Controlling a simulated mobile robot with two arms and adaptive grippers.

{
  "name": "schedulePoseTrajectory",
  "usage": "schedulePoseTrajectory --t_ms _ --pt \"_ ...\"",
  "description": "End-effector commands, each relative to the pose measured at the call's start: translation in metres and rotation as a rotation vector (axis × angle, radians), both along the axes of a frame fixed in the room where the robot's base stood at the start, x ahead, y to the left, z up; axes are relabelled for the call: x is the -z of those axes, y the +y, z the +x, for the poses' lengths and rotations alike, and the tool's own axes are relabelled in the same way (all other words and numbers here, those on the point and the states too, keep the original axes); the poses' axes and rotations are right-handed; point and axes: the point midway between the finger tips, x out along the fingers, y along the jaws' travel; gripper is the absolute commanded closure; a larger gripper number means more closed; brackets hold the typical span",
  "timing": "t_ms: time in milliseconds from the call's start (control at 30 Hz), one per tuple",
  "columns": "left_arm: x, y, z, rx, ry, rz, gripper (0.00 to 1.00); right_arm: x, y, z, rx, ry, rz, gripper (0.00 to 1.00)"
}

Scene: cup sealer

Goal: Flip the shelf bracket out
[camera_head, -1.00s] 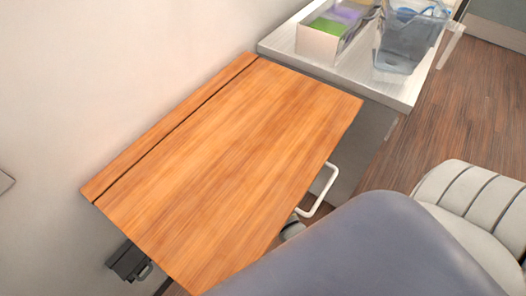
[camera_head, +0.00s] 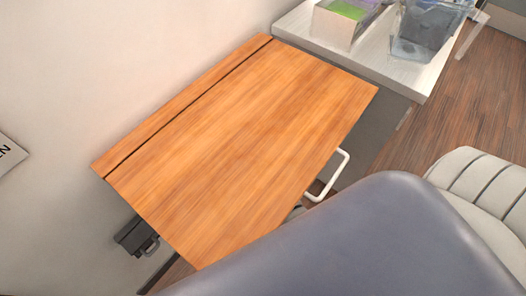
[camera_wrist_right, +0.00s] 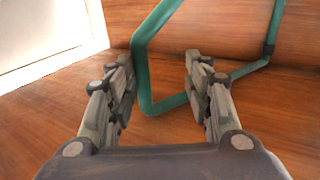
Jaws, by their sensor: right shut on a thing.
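In the right wrist view a teal bent-tube bracket (camera_wrist_right: 142,75) runs beside the wooden surface. In the head view the wooden shelf (camera_head: 235,140) lies as a flat board along the wall. A white bent bar (camera_head: 343,167) sticks out past its right edge; I cannot tell whether it is the same bracket. The shelf hides what is under it. My left gripper is not in view.
A white counter (camera_head: 380,60) stands beyond the shelf, with a clear bin (camera_head: 425,35) and a box (camera_head: 340,22) on it. A black fitting (camera_head: 137,238) is on the wall below the shelf. A pale ribbed seat (camera_head: 485,185) stands at right. Wood floor shows behind.

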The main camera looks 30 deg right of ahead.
Motion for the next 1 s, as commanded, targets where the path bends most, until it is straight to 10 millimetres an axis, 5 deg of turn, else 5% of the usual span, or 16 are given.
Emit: schedulePoseTrajectory --t_ms 167,700,1000 --pt "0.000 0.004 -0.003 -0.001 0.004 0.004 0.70 -0.001 0.007 -0.009 -0.010 -0.001 0.004 0.65" --pt "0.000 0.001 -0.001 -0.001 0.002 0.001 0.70 0.000 0.006 -0.110 -0.002 -0.001 0.003 0.65" --pt "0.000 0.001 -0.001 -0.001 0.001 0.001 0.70 0.000 0.006 -0.122 -0.001 -0.003 0.003 0.65"
